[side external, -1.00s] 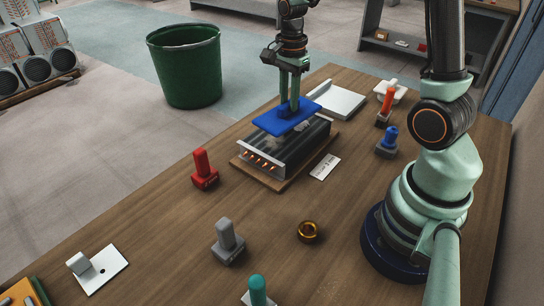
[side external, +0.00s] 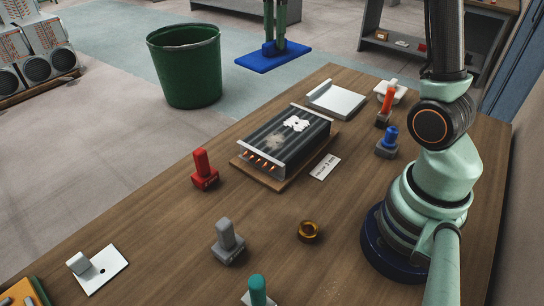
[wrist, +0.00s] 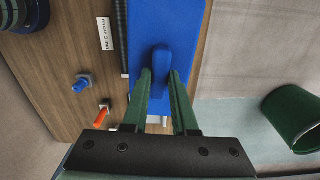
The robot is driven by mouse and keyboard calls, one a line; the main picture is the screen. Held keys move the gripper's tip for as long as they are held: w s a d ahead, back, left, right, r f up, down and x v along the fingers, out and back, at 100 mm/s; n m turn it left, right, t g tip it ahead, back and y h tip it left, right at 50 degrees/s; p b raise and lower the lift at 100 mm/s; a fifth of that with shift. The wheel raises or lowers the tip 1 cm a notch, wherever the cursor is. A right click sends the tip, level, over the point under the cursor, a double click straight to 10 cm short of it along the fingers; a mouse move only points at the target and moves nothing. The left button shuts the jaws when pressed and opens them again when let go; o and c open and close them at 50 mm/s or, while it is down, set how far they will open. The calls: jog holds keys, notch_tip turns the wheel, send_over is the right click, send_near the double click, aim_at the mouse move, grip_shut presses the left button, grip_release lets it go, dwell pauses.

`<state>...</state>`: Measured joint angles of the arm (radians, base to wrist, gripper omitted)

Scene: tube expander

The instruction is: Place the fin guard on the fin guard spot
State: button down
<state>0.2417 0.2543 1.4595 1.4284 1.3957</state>
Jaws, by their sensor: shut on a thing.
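The blue fin guard (side external: 273,57), a flat plate with a raised grip, hangs high in the air at the top of the side view. My gripper (side external: 275,45) is shut on its grip; the wrist view shows both fingers (wrist: 160,75) on either side of it, with the blue plate (wrist: 165,22) stretching away. The dark finned block (side external: 285,140) lies on a wooden board, its top uncovered, with a white patch and a brownish patch on it. No fin guard spot is clearly marked; a white plate with a raised edge (side external: 338,101) lies behind the block.
Around the block stand a red tool (side external: 203,170), a blue-topped tool (side external: 388,144), an orange-handled tool (side external: 386,104) and a grey tool (side external: 228,243). A brass ring (side external: 309,231) and a white label (side external: 325,167) lie flat. A green bin (side external: 185,70) stands on the floor beyond the table.

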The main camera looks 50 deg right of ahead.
jog(key=w+f, duration=0.5)
jog(key=w, duration=0.4)
jog(key=shift+n, duration=0.4)
jog(key=f, duration=2)
jog(key=shift+w+a, duration=0.15)
jog(key=shift+w, duration=0.05)
jog(key=c, duration=0.7)
grip_release()
jog(key=shift+f, duration=0.1)
